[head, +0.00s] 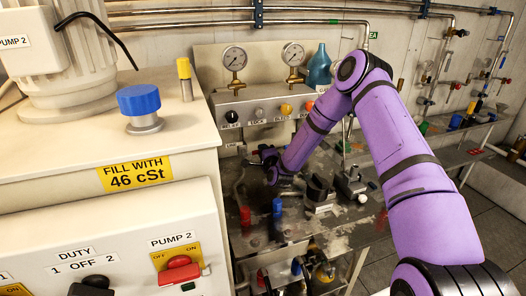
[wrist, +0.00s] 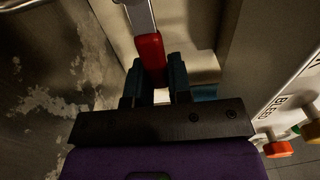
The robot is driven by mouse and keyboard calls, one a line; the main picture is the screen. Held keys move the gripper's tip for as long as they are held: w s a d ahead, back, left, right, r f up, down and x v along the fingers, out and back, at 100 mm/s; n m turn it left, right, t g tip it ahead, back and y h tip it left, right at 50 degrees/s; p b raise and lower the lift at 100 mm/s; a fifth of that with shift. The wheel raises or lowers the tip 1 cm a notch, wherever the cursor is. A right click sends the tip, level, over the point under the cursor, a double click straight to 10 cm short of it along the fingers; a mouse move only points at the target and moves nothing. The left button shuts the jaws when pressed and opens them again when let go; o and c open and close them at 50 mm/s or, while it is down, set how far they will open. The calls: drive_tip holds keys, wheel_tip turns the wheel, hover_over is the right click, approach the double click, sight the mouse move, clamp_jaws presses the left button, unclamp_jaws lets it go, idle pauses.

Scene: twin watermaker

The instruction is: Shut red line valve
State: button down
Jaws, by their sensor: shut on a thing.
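The red valve handle (wrist: 150,46) shows in the wrist view as a red-sleeved grip on a pale metal lever. My gripper (wrist: 155,66) has its two dark fingers on either side of the red sleeve, shut on it. In the head view my gripper (head: 266,158) is low against the front of the gauge panel, close to a small "LINE" label (head: 231,147). The valve body is not clear in either view, and the handle is hidden by my gripper in the head view.
The gauge panel (head: 225,112) carries a row of knobs above my gripper. On the bench below stand a red handle (head: 245,216) and a blue handle (head: 277,206). A dark block (head: 318,187) is right of my gripper. The pump cabinet (head: 60,215) fills the left.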

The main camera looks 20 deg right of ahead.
idle(0.3)
drive_tip(key=c, duration=1)
unclamp_jaws()
drive_tip(key=shift+c, duration=0.2)
drive_tip(key=s, duration=1.1)
drive_tip(key=shift+w, duration=0.1)
